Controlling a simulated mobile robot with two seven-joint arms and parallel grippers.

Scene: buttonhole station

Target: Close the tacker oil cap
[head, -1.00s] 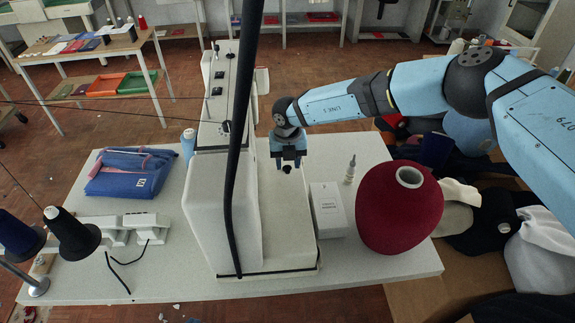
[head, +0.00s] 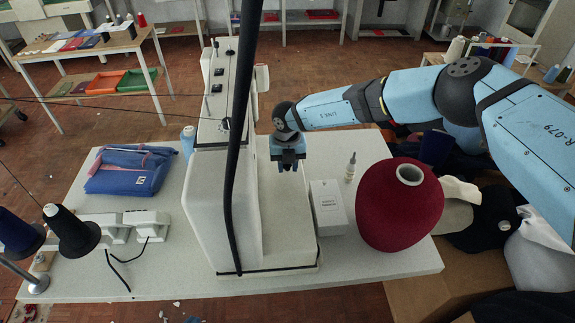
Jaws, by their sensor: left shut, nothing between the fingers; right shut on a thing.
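The tacker is the tall white machine (head: 222,200) on the table, with a low white bed (head: 283,235) on its right side. My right gripper (head: 288,167) is over the far part of that bed, pointing down and shut. The dark oil cap is hidden by the fingers, so I cannot tell how it sits relative to the bed. My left gripper is not in view.
A white box (head: 328,207), a small oiler bottle (head: 350,168) and a large maroon cone of thread (head: 400,207) stand right of the bed. A blue bag (head: 130,170) lies left of the tacker. A black pole (head: 240,130) crosses the view.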

